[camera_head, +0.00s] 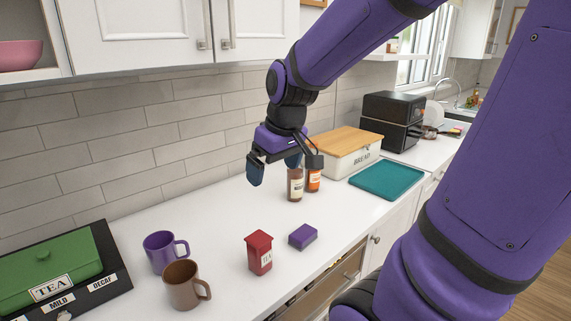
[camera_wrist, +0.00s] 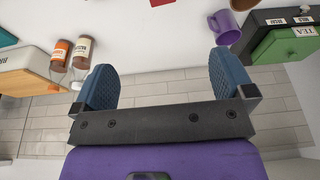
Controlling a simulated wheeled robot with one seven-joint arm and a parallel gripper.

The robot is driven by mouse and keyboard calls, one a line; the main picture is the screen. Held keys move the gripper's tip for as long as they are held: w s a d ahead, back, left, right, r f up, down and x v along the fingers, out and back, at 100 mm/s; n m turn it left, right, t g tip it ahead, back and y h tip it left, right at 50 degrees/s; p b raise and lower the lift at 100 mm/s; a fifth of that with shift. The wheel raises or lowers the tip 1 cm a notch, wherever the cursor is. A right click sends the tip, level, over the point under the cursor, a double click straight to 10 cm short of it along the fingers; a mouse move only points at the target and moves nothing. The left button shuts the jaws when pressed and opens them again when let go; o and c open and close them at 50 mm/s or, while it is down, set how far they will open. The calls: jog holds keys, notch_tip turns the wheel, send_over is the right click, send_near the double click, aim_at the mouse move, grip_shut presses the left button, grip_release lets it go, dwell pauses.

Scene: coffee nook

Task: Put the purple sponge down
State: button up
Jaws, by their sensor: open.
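The purple sponge (camera_head: 303,236) lies flat on the white counter, just right of a red tin (camera_head: 259,253). A small gap shows between the two. My gripper (camera_head: 281,171) is open and empty, raised above the counter near the wall, behind the sponge. In the wrist view its two blue fingertips (camera_wrist: 166,82) are spread wide with nothing between them. The sponge is not visible in the wrist view.
A purple mug (camera_head: 162,252) and a brown mug (camera_head: 183,287) stand left, beside a green tea box (camera_head: 50,268). Two bottles (camera_head: 295,184) stand beyond my gripper, before the bread box (camera_head: 356,157). A teal board (camera_head: 386,181) lies right. The counter behind the sponge is clear.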

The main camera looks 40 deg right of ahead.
jog(key=s+a+r+t, duration=0.2)
jog(key=s+a+r, duration=0.4)
jog(key=s, duration=0.5)
jog(key=shift+a+r+m, duration=0.2)
jog(key=shift+a+m, duration=0.1)
jog(key=shift+a, duration=0.25)
jog(key=shift+w, duration=0.1)
dwell(0.5)
